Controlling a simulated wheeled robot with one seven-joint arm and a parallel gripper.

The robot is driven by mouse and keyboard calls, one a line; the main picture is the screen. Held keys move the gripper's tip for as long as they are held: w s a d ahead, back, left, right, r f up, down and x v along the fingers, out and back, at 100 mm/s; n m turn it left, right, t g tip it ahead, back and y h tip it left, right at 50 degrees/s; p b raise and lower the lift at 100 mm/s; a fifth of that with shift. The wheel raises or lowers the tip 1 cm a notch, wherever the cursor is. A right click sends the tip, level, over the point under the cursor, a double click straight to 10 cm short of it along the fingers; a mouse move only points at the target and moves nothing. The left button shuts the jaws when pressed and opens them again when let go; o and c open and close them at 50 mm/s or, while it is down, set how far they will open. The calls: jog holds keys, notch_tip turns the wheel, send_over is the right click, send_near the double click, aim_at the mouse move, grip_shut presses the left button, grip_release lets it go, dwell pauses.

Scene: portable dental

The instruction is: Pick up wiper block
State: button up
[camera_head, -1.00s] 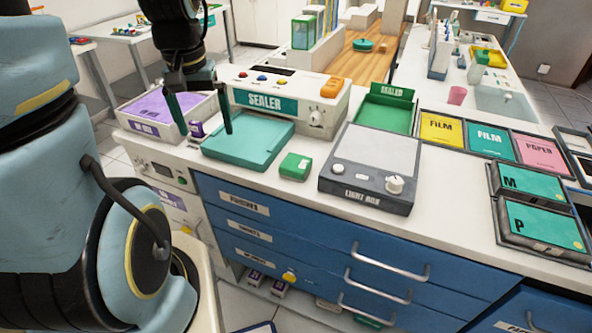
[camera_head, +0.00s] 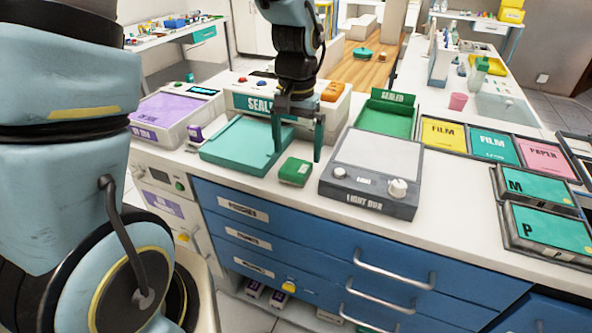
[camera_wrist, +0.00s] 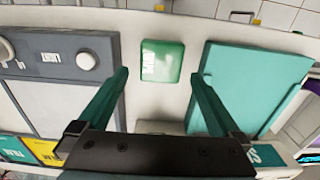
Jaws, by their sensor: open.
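A small green block (camera_head: 295,171), which I take to be the wiper block, lies on the white counter between the teal tray (camera_head: 216,152) and the light box (camera_head: 345,193). In the wrist view the green block (camera_wrist: 162,60) lies just beyond the fingertips, centred in the gap between them. My gripper (camera_head: 298,155) is open and empty, pointing down above the counter, slightly behind the block in the head view. The fingers appear apart from the block. Nothing hides the block in either view.
The sealer (camera_head: 260,103) stands behind my gripper. A green tray marked SEALED (camera_head: 385,122) is behind the light box. A small purple block (camera_head: 195,134) stands left of the teal tray. Blue drawers (camera_head: 300,245) are below the counter edge.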

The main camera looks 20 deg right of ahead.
aim_at(296, 166)
notch_tip(296, 166, down, 5)
jog(key=shift+a+r+p, duration=0.1)
jog(key=shift+a+p, duration=0.05)
jog(key=shift+p, duration=0.5)
jog(key=shift+c, duration=0.2)
jog(key=c, duration=1.4)
jog(key=shift+o, duration=0.2)
notch_tip(296, 166, up, 10)
jog(key=b, duration=0.1)
jog(key=shift+b, duration=0.35)
